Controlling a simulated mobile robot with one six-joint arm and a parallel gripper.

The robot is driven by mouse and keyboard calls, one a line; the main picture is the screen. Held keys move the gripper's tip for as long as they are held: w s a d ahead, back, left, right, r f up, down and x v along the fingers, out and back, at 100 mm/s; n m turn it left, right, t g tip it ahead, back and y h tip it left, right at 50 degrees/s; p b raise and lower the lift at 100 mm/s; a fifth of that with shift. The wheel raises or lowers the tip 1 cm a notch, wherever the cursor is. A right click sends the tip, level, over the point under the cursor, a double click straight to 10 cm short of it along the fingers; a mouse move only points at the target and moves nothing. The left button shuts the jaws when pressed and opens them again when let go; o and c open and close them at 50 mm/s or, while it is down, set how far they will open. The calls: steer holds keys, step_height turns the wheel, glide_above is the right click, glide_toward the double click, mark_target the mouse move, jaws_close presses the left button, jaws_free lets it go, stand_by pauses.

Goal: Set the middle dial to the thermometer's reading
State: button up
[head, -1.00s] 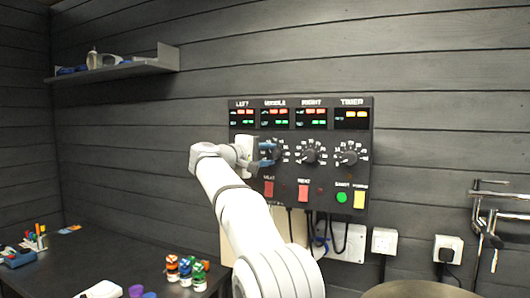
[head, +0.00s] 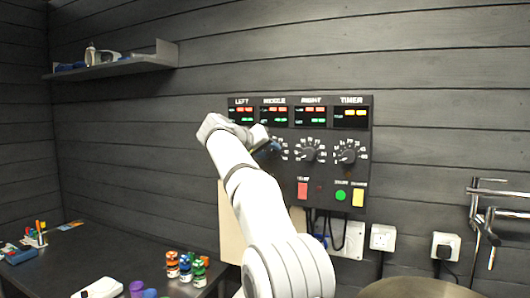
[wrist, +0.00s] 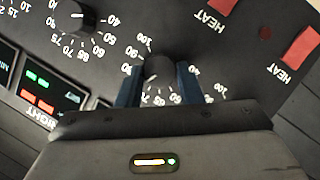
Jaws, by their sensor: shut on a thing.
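The middle dial (wrist: 159,68) is a black knob with white numbers around it on the dark control panel (head: 335,190). My gripper (wrist: 158,85) has its blue fingers shut on this knob, one on each side. In the head view my gripper (head: 268,149) hides most of the dial, and some scale marks show to its right. The middle display (head: 274,117) has red and green digits, too small to read. No separate thermometer can be made out.
The right dial (head: 309,150) and timer dial (head: 347,153) are to the right. Below are a red heat switch (head: 303,190), a green button (head: 341,195) and a yellow one (head: 358,197). A table (head: 75,265) with small bottles stands lower left.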

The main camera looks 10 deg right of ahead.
steer(key=shift+m+y, duration=0.4)
stand_by(0.3)
steer(key=o, duration=1)
steer(key=shift+s+a+r, duration=0.1)
steer(key=shift+s+a, duration=0.15)
steer(key=shift+a, duration=0.05)
steer(key=b+v, duration=0.1)
steer(key=v, duration=0.6)
steer(key=shift+s, duration=0.1)
steer(key=shift+d, duration=0.1)
